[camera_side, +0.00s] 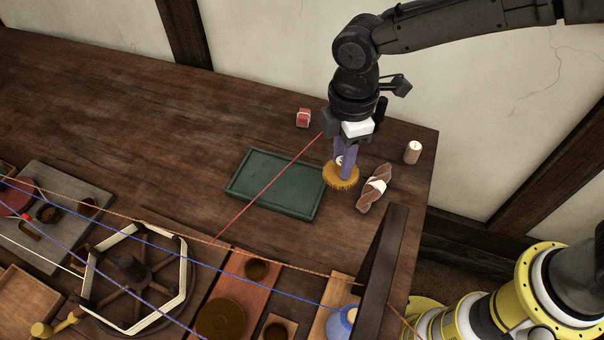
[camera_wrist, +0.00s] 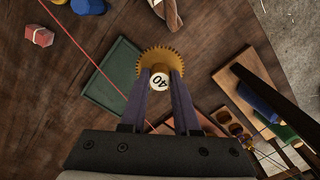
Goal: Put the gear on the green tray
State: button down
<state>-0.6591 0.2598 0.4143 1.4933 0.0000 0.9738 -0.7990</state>
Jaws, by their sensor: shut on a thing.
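The gear (camera_side: 341,178) is a golden toothed wheel with a hub; in the wrist view (camera_wrist: 161,54) a white disc marked 40 shows on its hub. My gripper (camera_side: 345,158) points down and is shut on the gear's hub, with a purple finger on each side in the wrist view (camera_wrist: 160,82). The green tray (camera_side: 272,182) is a shallow rectangle on the table, left of the gear in the side view. It also shows in the wrist view (camera_wrist: 112,76), partly hidden by the gear and a finger. The gear is at the tray's right edge, seemingly above the table.
A red block (camera_side: 303,117) stands behind the tray. A brown bundle with a pale band (camera_side: 374,188) lies close right of the gear, and a candle-like cylinder (camera_side: 413,152) stands farther right. A red cord (camera_side: 262,190) crosses over the tray. A wooden reel (camera_side: 133,275) stands front left.

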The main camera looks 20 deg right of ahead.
jog(key=w+a+f, duration=0.1)
jog(key=w+f, duration=0.1)
jog(key=w+a+f, duration=0.3)
jog(key=f, duration=0.2)
jog(key=shift+w+a, duration=0.3)
jog(key=shift+w, duration=0.1)
jog(key=shift+f, duration=1.5)
jog(key=shift+f, duration=0.15)
jog(key=c, duration=0.6)
grip_release()
jog(key=shift+c, duration=0.2)
notch_tip(320, 180, up, 12)
jog(key=shift+d+r, duration=0.1)
jog(key=shift+r, duration=0.15)
